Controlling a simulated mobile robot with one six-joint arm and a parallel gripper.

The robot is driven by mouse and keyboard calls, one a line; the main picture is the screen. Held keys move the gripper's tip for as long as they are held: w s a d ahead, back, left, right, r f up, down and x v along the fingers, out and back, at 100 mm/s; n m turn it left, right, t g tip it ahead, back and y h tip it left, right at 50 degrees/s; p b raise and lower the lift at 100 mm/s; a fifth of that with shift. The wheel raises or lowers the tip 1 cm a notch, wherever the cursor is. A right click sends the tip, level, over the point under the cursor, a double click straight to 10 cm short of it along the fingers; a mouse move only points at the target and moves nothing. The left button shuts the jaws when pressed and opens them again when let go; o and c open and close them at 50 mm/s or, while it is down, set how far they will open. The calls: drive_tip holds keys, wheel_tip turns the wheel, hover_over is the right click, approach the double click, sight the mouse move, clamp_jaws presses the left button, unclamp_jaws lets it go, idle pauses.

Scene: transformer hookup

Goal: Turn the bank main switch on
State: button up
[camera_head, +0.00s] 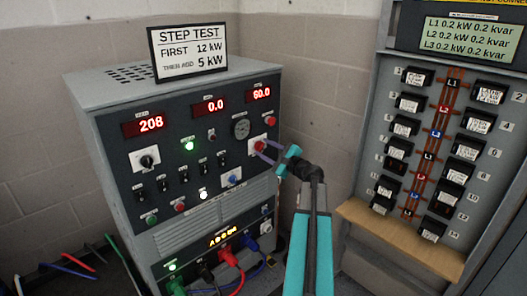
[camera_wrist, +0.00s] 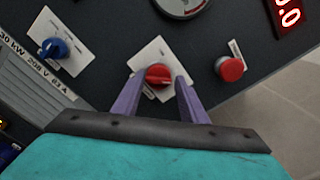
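A red rotary knob (camera_head: 260,145) on a white plate sits on the right side of the grey load bank's front panel. Its label is too small to read, so I cannot confirm that it is the bank main switch. My gripper (camera_head: 265,149) is at this knob, its two purple fingers pointing at the panel. In the wrist view the red knob (camera_wrist: 158,76) lies between the fingertips of my gripper (camera_wrist: 159,82), with a narrow gap on each side. The gripper looks open around the knob. The knob's handle lies roughly crosswise to the fingers.
A red button (camera_wrist: 230,68) is right of the knob, and a blue knob (camera_wrist: 54,48) is to its left. A round gauge (camera_head: 241,128) is above. Colored cables (camera_head: 232,265) hang below. A breaker panel (camera_head: 430,140) with a wooden ledge (camera_head: 400,238) stands at right.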

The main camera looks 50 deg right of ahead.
drive_tip(key=shift+o, duration=1.2)
drive_tip(key=shift+f, duration=0.1)
drive_tip(key=s+a+b, duration=0.1)
drive_tip(key=s, duration=1.2)
drive_tip(key=shift+s, duration=0.4)
